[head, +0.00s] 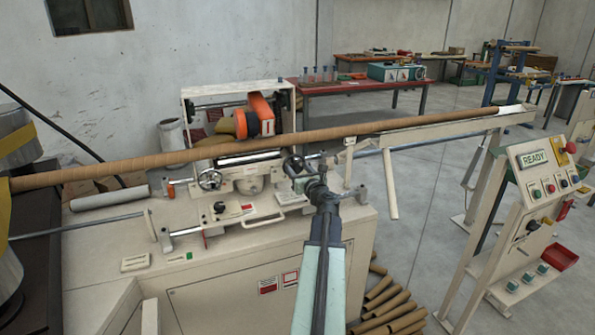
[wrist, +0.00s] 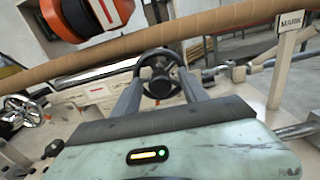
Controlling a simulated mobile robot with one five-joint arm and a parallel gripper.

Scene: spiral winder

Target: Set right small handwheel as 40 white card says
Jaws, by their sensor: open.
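The right small handwheel (wrist: 158,72), a dark wheel with a round hub, is in the middle of the wrist view. My gripper (wrist: 160,88) is open, with one finger on each side of the wheel's lower part; I cannot tell whether they touch it. In the head view my gripper (head: 304,176) reaches the machine's right side and partly hides the small dark handwheel (head: 295,163). A white card (head: 135,262) lies on the bench front, its writing too small to read. I cannot make out a 40 on any card.
A long brown tube (head: 330,132) runs across above the handwheel. A larger handwheel (head: 210,179) stands to the left. An orange unit (head: 261,112) hangs behind the tube. A post marked MARK (wrist: 291,22) is close on the right. A control panel (head: 545,165) reads READY.

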